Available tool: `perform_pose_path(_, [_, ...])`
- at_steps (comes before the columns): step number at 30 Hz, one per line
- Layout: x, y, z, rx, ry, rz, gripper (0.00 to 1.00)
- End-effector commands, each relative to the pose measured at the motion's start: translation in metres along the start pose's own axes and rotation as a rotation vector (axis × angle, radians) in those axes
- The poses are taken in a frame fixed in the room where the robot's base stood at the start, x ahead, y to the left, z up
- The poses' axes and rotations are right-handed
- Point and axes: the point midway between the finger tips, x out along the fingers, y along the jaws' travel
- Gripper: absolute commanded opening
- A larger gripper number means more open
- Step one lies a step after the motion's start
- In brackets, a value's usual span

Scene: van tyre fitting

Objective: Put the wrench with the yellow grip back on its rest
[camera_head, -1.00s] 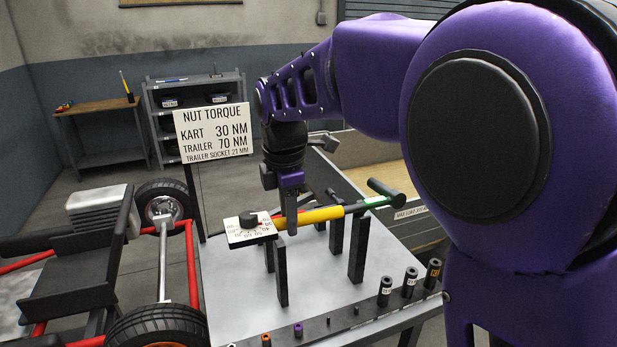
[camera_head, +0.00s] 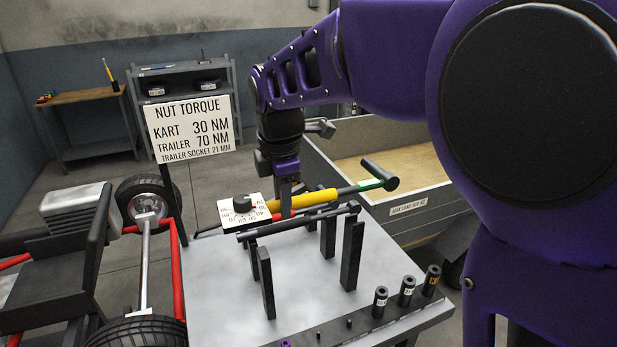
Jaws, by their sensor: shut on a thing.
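A dark bar (camera_head: 297,224) lies along the post tops, below the wrench in the picture. The wrench looks raised above the posts; I cannot tell the exact gap.
Several sockets (camera_head: 407,291) stand along the table's front edge. A torque sign (camera_head: 190,128) stands behind at left, and a kart (camera_head: 100,240) is left of the table. A trailer (camera_head: 400,170) is behind at right. The table top (camera_head: 215,285) is clear at front left.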

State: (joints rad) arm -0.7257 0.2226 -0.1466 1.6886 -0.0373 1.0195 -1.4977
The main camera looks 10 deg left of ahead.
Motion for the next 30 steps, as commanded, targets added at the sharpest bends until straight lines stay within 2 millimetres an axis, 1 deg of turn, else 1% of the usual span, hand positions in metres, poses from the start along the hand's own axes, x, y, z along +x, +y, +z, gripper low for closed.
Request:
perform_pose_path(5, [-0.004,0.001,-0.001,-0.012,-0.014,0.016,0.0])
perform_pose_path(11, [0.009,-0.001,-0.002,-0.01,-0.013,0.015,0.0])
perform_pose_path(24, [0.044,-0.009,-0.003,-0.009,-0.013,0.014,0.0])
perform_pose_path(30, [0.051,-0.011,-0.004,-0.009,-0.013,0.014,0.0])
